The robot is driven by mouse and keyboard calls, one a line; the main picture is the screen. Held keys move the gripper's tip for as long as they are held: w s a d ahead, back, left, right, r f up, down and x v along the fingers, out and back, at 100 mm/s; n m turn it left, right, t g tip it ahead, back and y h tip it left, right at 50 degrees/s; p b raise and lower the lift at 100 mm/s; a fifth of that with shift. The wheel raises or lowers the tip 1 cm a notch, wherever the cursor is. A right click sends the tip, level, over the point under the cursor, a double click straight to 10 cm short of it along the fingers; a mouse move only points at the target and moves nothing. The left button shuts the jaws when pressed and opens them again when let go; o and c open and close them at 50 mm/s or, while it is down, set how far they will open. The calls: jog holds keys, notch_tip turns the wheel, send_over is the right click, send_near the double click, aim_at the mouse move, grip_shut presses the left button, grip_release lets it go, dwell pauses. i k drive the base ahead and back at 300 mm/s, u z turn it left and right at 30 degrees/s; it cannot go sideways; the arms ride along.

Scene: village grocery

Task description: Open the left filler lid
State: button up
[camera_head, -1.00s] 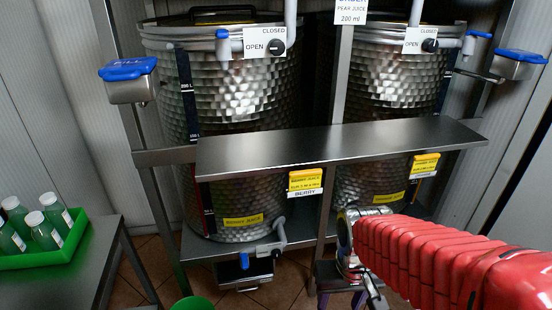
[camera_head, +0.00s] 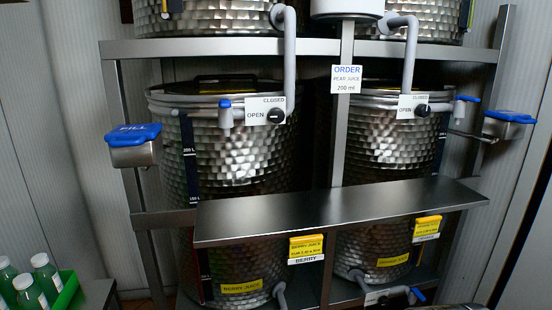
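The left filler (camera_head: 132,153) is a small metal box on the left post of the rack. Its blue lid, marked FILL (camera_head: 134,134), lies over the top and looks closed. A second filler with a blue lid (camera_head: 510,117) is on the right side of the rack. My gripper is not in view. Only a dark piece at the bottom edge, right of centre, may be part of my arm.
Two dimpled steel tanks (camera_head: 237,150) stand in the rack behind a steel shelf (camera_head: 330,212), with OPEN/CLOSED valve plates (camera_head: 265,111) above. An order sign (camera_head: 346,78) reads pear juice, 200 ml. A green crate of bottles (camera_head: 68,291) is at lower left.

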aim_at(129, 136)
jog(key=u, duration=1.3)
jog(key=k, duration=0.65)
jog(key=u, duration=0.35)
jog(key=i, duration=1.6)
jog(key=u, duration=0.5)
